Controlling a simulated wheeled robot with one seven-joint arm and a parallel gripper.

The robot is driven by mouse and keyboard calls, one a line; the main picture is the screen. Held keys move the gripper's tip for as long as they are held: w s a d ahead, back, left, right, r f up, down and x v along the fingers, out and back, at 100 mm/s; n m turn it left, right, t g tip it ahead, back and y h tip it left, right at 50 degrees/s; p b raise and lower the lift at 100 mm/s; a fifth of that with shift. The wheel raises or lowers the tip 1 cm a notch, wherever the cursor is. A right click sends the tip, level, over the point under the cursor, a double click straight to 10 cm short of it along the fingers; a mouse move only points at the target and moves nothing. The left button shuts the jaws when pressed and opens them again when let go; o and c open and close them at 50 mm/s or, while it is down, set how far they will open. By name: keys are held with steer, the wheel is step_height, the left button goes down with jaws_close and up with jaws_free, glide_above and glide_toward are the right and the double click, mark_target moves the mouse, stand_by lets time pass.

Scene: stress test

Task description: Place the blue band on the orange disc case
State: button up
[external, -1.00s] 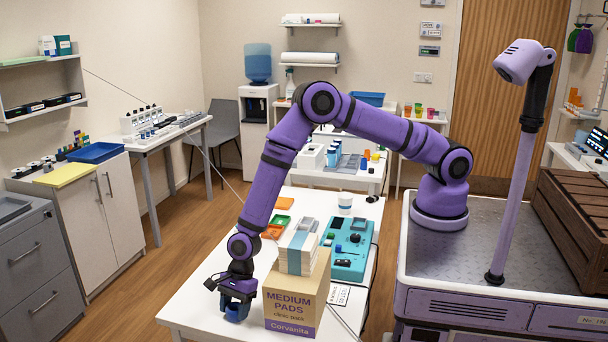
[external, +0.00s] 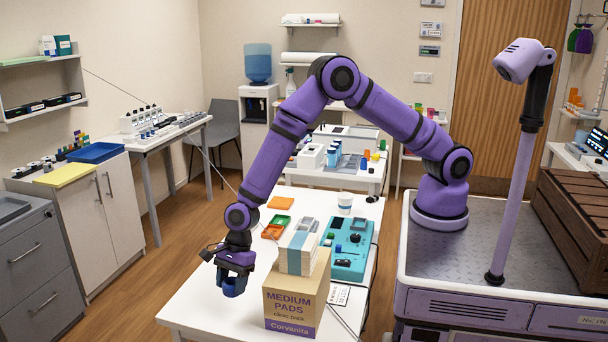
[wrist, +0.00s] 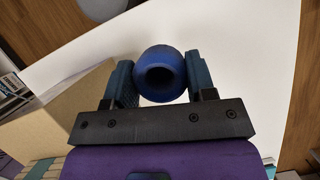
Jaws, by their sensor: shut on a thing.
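The blue band (wrist: 161,62), a thick round ring, is gripped between both fingers of my gripper (wrist: 160,80) in the wrist view. In the external view my gripper (external: 233,281) holds the blue band (external: 235,288) above the near left part of the white table, left of the cardboard box. A flat orange case (external: 281,203), which looks like the orange disc case, lies on the far left part of the table, well beyond my gripper. Nothing shows on top of it.
The cardboard box (external: 291,303) carries a banded white stack (external: 297,251). An orange tray with green parts (external: 273,231) lies between my gripper and the orange case. A teal device (external: 350,252) and a white cup (external: 345,203) stand to the right. Bare table (external: 200,314) lies at near left.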

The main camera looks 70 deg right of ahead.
steer(key=shift+r, duration=0.7)
